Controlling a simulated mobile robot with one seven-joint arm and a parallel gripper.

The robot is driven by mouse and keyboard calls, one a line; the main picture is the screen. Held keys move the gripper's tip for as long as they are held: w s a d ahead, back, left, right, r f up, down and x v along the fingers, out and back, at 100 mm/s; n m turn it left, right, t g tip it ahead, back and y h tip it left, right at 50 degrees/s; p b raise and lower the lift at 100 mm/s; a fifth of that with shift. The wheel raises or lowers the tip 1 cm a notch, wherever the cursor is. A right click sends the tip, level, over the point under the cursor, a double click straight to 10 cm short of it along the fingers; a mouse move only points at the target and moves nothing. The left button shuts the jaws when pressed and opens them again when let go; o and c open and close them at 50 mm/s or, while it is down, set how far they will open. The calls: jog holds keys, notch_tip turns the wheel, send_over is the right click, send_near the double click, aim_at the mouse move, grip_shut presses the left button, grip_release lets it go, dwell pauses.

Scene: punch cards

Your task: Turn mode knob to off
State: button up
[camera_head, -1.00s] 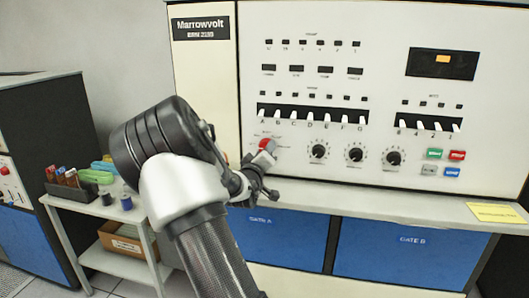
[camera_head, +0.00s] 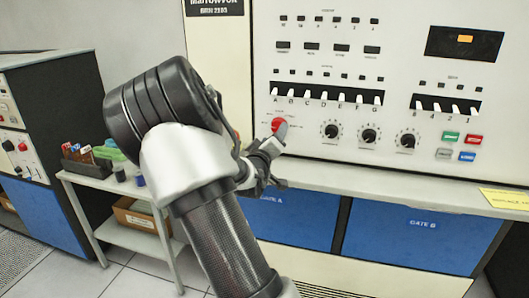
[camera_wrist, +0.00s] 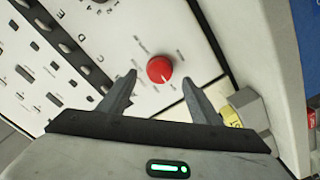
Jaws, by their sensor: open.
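The red mode knob (camera_wrist: 160,69) sits on the cream console panel, with small unreadable labels around it. In the wrist view my gripper (camera_wrist: 162,88) is open, with one finger to each side of the knob and the knob just beyond the fingertips. I see no contact between the fingers and the knob. The knob carries a light mark on its lower right in the wrist view; I cannot read which label it points to.
Three black dials (camera_head: 369,135) lie right of the knob, a row of white lever switches (camera_head: 325,97) above it. A grey ledge (camera_head: 400,190) runs below the panel. A small cart (camera_head: 110,187) with spools and bins stands at the left.

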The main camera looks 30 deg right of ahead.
jog(key=v, duration=1.2)
jog(key=shift+s+a+p, duration=0.2)
jog(key=shift+s+p, duration=0.05)
jog(key=shift+p, duration=0.1)
